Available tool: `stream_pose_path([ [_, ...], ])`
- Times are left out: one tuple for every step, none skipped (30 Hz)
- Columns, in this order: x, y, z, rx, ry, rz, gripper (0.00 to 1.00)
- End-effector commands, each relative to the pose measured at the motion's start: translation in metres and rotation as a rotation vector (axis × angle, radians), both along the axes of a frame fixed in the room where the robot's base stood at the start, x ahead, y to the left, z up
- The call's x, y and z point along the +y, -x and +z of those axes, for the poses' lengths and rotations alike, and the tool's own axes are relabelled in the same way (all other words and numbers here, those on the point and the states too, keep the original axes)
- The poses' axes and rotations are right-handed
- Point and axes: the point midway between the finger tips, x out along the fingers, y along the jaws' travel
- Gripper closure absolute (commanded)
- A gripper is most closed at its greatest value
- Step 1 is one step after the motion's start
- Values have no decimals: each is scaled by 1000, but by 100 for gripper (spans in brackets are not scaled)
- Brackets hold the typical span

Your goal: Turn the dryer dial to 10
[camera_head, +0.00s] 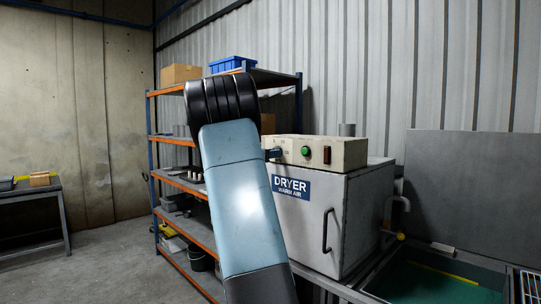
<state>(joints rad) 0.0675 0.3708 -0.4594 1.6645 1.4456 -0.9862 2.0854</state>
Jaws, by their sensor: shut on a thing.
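The dryer (310,215) is a pale grey box with a blue "DRYER WARM AIR" label on its front. Its beige control panel (338,154) runs along the top. At the panel's left part sits the dark blue dial (273,154), with small marks around it that are too small to read. The dial's left side is close to my arm's edge and partly hidden. My arm rises in front of the dryer's left part and bends at the top. My gripper is hidden behind my arm, so its contact with the dial cannot be seen.
A green button (305,151) and a dark switch (327,155) sit right of the dial. The dryer door has a dark handle (327,231). An orange-edged shelf (185,184) stands left behind my arm. A green-bottomed basin (430,284) is at right. Open floor lies left.

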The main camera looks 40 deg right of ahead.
Motion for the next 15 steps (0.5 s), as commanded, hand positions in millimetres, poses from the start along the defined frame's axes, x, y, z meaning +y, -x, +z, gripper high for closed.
stream_pose_path([
  [0, -1, 0, 1, 0, 1, 91],
  [0, -1, 0, 4, 0, 2, 91],
  [0, -1, 0, 13, 1, 2, 91],
  [0, -1, 0, 25, 2, 2, 91],
  [0, -1, 0, 39, 3, 2, 91],
  [0, -1, 0, 64, 5, 2, 91],
  [0, -1, 0, 83, 6, 2, 91],
  [1, -1, 0, 105, 8, 3, 91],
  [1, -1, 0, 134, 10, 3, 91],
  [1, -1, 0, 154, 12, 3, 91],
  [1, -1, 0, 172, 13, 3, 91],
  [1, -1, 1, 195, 16, 3, 91],
  [1, -1, 1, 210, 17, 3, 91],
  [1, -1, 1, 222, 18, 3, 91],
  [1, -1, 1, 236, 19, 3, 91],
])
